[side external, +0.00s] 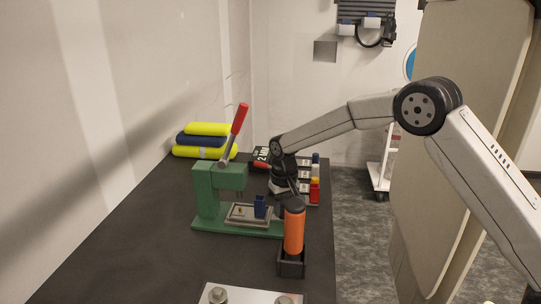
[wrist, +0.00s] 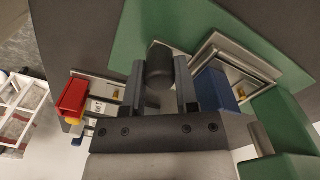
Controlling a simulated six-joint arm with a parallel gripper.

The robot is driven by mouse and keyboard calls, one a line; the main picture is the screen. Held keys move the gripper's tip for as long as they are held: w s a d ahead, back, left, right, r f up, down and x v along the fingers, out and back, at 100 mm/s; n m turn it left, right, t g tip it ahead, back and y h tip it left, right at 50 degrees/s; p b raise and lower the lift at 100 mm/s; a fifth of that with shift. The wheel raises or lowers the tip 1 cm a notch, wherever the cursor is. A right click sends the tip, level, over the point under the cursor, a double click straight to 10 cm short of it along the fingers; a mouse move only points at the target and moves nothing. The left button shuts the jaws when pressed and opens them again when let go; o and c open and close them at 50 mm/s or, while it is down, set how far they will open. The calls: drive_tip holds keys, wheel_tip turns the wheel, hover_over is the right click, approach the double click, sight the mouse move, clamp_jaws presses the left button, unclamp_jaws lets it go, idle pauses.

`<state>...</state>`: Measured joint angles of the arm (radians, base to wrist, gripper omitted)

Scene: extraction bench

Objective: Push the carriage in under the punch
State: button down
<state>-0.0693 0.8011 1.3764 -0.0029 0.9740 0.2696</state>
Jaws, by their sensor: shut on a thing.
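The green press (side external: 205,190) stands on the bench with its red-handled lever (side external: 236,125) raised. The silver carriage (side external: 236,222) lies on its green base, partly in front of the press head; it also shows in the wrist view (wrist: 208,48). A blue block (side external: 260,206) stands at the carriage's gripper-side end and also shows in the wrist view (wrist: 213,90). My gripper (side external: 284,203) is at that end, partly hidden by an orange cylinder. In the wrist view my gripper (wrist: 160,88) is shut on a dark round knob (wrist: 160,63) beside the carriage. The knob's link to the carriage is hidden.
The orange cylinder (side external: 294,230) stands in a dark holder (side external: 291,267) close to my gripper. Small bins, one red (side external: 314,190), stand behind my gripper. Yellow and blue rolls (side external: 205,140) lie at the back. A light plate (side external: 245,294) lies at the front. The left bench is clear.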

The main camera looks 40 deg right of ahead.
drive_tip(key=shift+w+a+r, duration=0.15)
drive_tip(key=shift+w+a, duration=0.1)
drive_tip(key=shift+c, duration=2.3)
unclamp_jaws()
drive_tip(key=shift+o, duration=0.5)
drive_tip(key=shift+d, duration=0.1)
drive_tip(key=shift+r, duration=3.85)
drive_tip(key=shift+s, duration=0.1)
